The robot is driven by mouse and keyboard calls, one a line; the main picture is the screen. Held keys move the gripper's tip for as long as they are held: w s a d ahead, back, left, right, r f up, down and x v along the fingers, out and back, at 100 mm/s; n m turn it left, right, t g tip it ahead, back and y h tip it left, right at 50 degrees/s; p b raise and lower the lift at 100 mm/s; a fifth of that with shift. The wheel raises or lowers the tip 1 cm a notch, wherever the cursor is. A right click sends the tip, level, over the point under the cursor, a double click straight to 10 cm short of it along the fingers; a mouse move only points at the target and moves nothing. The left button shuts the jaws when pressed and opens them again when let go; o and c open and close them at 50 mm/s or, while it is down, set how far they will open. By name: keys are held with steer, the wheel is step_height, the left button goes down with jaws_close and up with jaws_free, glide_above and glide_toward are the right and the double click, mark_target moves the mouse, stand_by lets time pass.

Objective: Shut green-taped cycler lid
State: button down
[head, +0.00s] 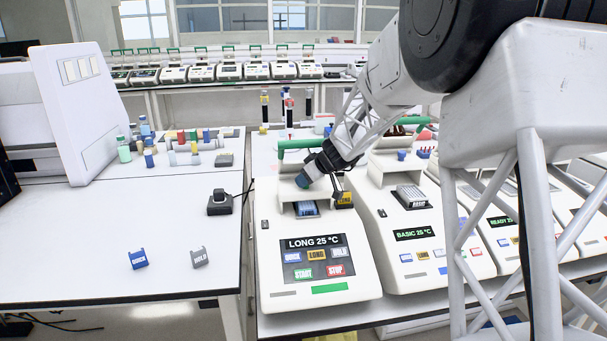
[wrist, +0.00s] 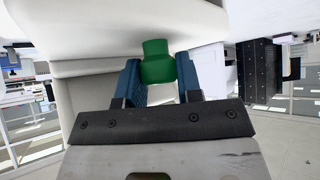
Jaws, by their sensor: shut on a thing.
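The green-taped cycler (head: 283,276) is the nearest machine, with a green strip (head: 330,288) on its front edge and a screen reading LONG 25 °C. Its white lid (head: 287,164) stands raised, with a green handle (head: 296,144) across the top. The sample block (head: 306,208) shows below it. My gripper (head: 304,182) is at the lid's right part, its arm coming from the upper right. In the wrist view, its blue fingers (wrist: 157,80) lie either side of the green handle (wrist: 157,62) and are shut on it. The gripper partly hides the lid in the head view.
A second cycler (head: 417,265) reading BASIC stands close on the right, with more machines beyond. A black device (head: 220,203) with a cable, a blue block (head: 138,259) and a grey block (head: 199,257) lie on the left table. Several cyclers line the back bench.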

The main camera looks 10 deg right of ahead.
mark_target(299, 193)
steer(key=shift+s, duration=2.45)
steer(key=c, duration=0.8)
jaws_free()
steer(key=shift+s+r, duration=0.1)
steer(key=shift+v, duration=3.8)
